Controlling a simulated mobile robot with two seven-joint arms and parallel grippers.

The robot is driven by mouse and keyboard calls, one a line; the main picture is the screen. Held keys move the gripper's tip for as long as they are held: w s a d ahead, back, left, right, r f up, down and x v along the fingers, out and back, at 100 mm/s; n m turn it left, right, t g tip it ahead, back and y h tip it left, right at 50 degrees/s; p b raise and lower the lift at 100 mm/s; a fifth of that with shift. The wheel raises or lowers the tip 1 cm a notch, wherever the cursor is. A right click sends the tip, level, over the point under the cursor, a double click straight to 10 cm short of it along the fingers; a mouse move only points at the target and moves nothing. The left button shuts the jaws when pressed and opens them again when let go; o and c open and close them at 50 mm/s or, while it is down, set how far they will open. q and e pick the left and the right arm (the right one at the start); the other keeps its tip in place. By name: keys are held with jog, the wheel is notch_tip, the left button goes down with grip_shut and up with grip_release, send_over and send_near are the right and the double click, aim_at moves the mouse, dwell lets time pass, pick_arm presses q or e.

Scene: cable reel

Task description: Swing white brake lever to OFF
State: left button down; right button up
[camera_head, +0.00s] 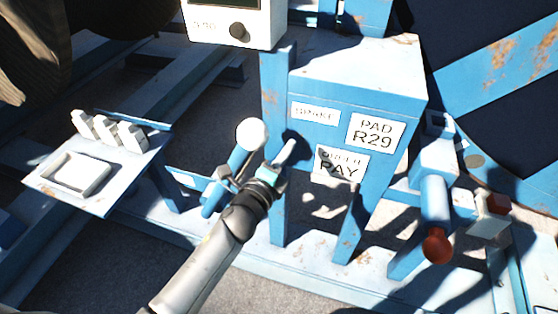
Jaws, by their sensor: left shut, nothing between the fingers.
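The brake lever has a white ball knob (252,134) on a blue shaft, and it leans up and to the right beside a blue post. A small plate with partly readable lettering, seemingly BRAKE (315,113), is on the blue housing to its right. My left gripper (287,153) is shut and empty, just right of and below the knob, in front of the post. Its wrist overlaps the lower shaft, so part of the lever is hidden. I cannot tell whether the fingers touch the lever. No OFF mark is readable. My right gripper is not in view.
A tilted panel (112,185) with white blocks and a frame is at left. A white box with a black knob (237,30) is above. Blue frame rails run below.

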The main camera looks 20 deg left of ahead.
pick_arm(q)
jog(key=shift+s+a+r+p, duration=0.1)
jog(key=shift+a+r+p, duration=0.05)
jog(key=shift+a, duration=0.5)
jog(key=shift+s+a+r+p, duration=0.1)
jog(key=shift+a+p, duration=0.1)
jog(key=shift+a, duration=0.4)
jog(key=shift+s+a+r+p, duration=0.1)
jog(key=shift+a+r+p, duration=0.05)
jog(key=shift+a, duration=0.5)
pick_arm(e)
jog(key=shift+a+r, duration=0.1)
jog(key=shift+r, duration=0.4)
